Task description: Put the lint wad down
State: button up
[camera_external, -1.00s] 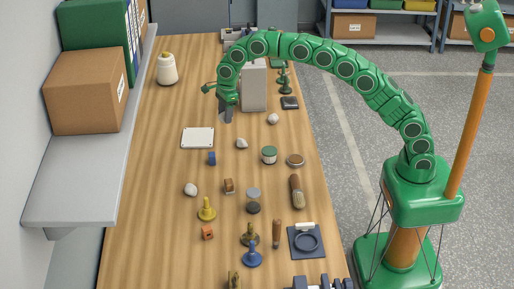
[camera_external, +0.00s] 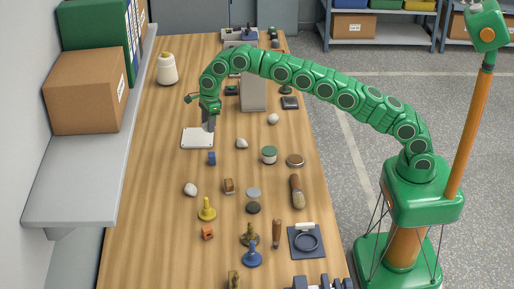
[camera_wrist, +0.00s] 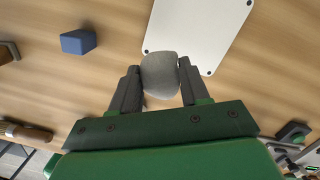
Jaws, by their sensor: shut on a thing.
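My gripper (camera_external: 208,125) is at the right edge of a white flat plate on the table in the external view. In the wrist view my gripper (camera_wrist: 160,88) is shut on a grey rounded lint wad (camera_wrist: 160,72), one finger on each side. The wad overlaps the near edge of the white plate (camera_wrist: 196,30) in that view; its height above the plate or table is not clear. The white plate (camera_external: 194,138) is bare, with dark dots at its corners. In the external view the held wad cannot be made out.
A blue block (camera_external: 212,158) lies just in front of the plate; it also shows in the wrist view (camera_wrist: 78,42). Pale lumps (camera_external: 242,143) and a green-topped tin (camera_external: 269,155) stand to the right. Table left of the plate is clear.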

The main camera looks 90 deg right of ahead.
aim_at(204, 127)
jog(key=shift+w+d+f, duration=0.2)
jog(key=shift+w+f, duration=0.5)
jog(key=shift+f, duration=0.2)
jog(key=shift+w+f, duration=0.25)
jog(key=shift+f, duration=0.1)
jog(key=shift+f, duration=1.45)
jog(key=shift+f, duration=0.1)
jog(key=o, duration=1)
